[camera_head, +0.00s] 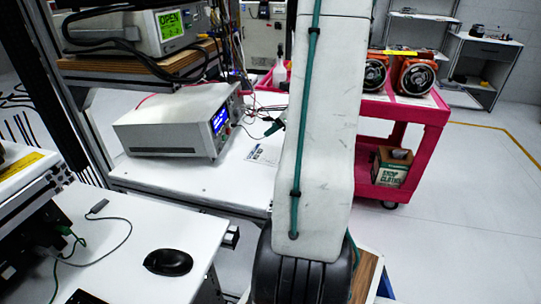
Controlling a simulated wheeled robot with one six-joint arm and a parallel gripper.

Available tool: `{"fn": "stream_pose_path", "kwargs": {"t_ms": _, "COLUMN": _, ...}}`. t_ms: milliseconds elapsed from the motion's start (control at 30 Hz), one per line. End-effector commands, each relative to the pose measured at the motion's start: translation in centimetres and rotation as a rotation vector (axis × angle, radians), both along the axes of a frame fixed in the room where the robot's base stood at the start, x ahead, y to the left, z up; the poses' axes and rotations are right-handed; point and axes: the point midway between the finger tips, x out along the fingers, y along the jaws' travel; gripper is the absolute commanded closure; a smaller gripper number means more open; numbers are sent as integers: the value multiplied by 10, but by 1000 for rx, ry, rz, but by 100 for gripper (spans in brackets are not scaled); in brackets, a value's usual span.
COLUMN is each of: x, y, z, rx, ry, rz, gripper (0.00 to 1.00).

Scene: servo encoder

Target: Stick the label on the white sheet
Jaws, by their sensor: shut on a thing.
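My gripper is not in this view; the white link of my arm with a green cable crosses the middle and hides what is behind it. A small white printed sheet (262,154) lies on the white bench, just left of my arm, and may be partly covered by it. I cannot tell which label the task means, and no loose label shows.
A white bench instrument with a blue display (180,122) stands on the white bench (170,176). A black mouse (168,262) lies on the front left desk. A pink cart (415,112) with orange devices stands right of my arm. Floor at the right is clear.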

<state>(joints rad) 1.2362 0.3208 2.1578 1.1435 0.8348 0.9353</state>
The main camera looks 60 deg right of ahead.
Motion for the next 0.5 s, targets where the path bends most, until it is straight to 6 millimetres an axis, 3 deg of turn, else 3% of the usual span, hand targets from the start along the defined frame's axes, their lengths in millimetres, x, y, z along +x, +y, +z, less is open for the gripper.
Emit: {"fn": "stream_pose_path", "kwargs": {"t_ms": 500, "x": 0, "y": 0, "z": -71, "rx": 3, "ry": 0, "rz": -1, "gripper": 76}}
